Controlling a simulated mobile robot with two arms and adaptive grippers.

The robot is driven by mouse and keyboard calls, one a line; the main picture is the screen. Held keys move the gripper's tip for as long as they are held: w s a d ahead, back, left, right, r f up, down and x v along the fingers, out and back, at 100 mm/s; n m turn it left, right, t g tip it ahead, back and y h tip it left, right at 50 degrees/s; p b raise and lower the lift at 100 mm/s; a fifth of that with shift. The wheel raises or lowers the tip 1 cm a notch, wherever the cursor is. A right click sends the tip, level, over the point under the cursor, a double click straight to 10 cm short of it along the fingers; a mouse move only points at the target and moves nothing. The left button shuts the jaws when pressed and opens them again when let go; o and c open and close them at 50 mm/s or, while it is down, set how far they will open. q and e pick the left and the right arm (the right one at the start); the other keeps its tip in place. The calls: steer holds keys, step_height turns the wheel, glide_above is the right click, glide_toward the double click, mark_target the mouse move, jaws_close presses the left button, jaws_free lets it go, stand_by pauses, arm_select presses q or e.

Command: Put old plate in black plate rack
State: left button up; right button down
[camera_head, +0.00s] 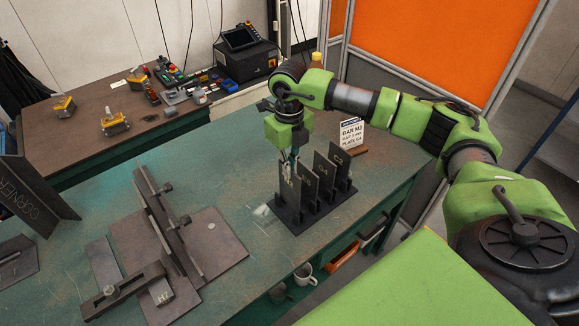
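The black plate rack (318,215) stands on the green worktable, with several dark upright plates in its slots. One upright plate (340,160) is marked C2. My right gripper (289,170) points down over the rack's left end, at the top of the leftmost upright plate (288,196). Its fingers are small and dark, and I cannot tell whether they hold that plate. A plate marked H7 (160,294) lies in the steel fixture (205,248) at the left. I cannot tell which plate is the old one. My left gripper is not in view.
A sign (350,134) stands behind the rack. A dark angled piece marked CORNER (35,200) is at far left. A brown bench (90,150) with tools is behind. The green tabletop (225,180) left of the rack is mostly clear.

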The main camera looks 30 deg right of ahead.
steer(key=shift+f+b, duration=0.5)
stand_by(0.6)
steer(key=c, duration=2.2)
jaws_free()
step_height(320, 180, up, 12)
steer(key=shift+r, duration=0.1)
steer(key=shift+a, duration=0.15)
